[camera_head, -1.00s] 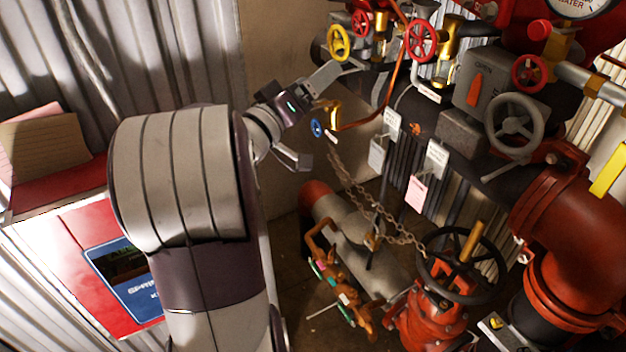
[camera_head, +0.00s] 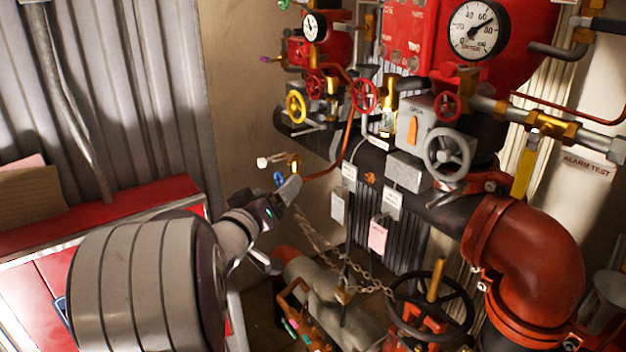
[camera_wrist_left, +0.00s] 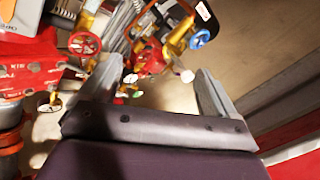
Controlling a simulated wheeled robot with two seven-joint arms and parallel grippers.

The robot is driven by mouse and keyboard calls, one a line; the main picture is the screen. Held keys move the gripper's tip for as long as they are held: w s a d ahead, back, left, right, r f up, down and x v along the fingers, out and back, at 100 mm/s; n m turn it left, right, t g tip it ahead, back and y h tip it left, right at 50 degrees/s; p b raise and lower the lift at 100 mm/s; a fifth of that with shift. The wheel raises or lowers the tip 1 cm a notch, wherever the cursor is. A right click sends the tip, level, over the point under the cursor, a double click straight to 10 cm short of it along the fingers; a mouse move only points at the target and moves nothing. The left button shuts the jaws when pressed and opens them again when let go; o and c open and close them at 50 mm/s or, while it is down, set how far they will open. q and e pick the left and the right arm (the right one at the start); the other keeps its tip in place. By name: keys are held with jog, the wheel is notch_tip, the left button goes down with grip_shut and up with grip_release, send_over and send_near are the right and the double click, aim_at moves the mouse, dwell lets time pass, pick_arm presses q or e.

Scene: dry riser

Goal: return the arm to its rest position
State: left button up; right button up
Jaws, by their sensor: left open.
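My left arm comes in from the lower left of the head view. My left gripper (camera_head: 277,226) is open, with one finger up by the small blue-handled brass valve (camera_head: 279,179) and the other lower, near the grey pipe. I cannot tell from the head view whether the upper finger touches the valve. In the left wrist view the two grey fingers of the gripper (camera_wrist_left: 165,85) stand wide apart with nothing held between them. The blue handwheel (camera_wrist_left: 200,38) shows beyond them there. My right gripper is in neither view.
The red cabinet (camera_head: 150,197) stands beside my left arm. Right of the gripper are a dark pipe with hanging tags (camera_head: 378,236), a grey handwheel (camera_head: 451,153), a red elbow pipe (camera_head: 530,255) and a black handwheel (camera_head: 432,307). A chain (camera_head: 365,285) hangs below. A gauge (camera_head: 478,28) sits above.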

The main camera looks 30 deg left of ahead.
pick_arm(q)
jog(key=s+a+f+g+y, duration=0.35)
jog(key=f+g, duration=0.35)
jog(key=f, duration=0.4)
jog(key=s+d+f+m+g+h+b, duration=0.25)
jog(key=s+d+f, duration=0.2)
jog(key=f, duration=0.25)
jog(key=s+d+f+m+g+h+b, duration=0.1)
jog(key=s+d+f+m+g, duration=0.1)
jog(key=d, duration=0.5)
jog(key=s+d+f+m+g+h+b, duration=0.1)
jog(key=s+d+f+m+g+h, duration=0.1)
jog(key=d+f, duration=0.3)
jog(key=s+d+f+m+g+h, duration=0.1)
jog(key=s+d+f+m+g, duration=0.1)
jog(key=d, duration=0.7)
jog(key=shift+s+f+g+b, duration=0.2)
jog(key=shift+f+g+b, duration=0.2)
jog(key=shift+f, duration=0.4)
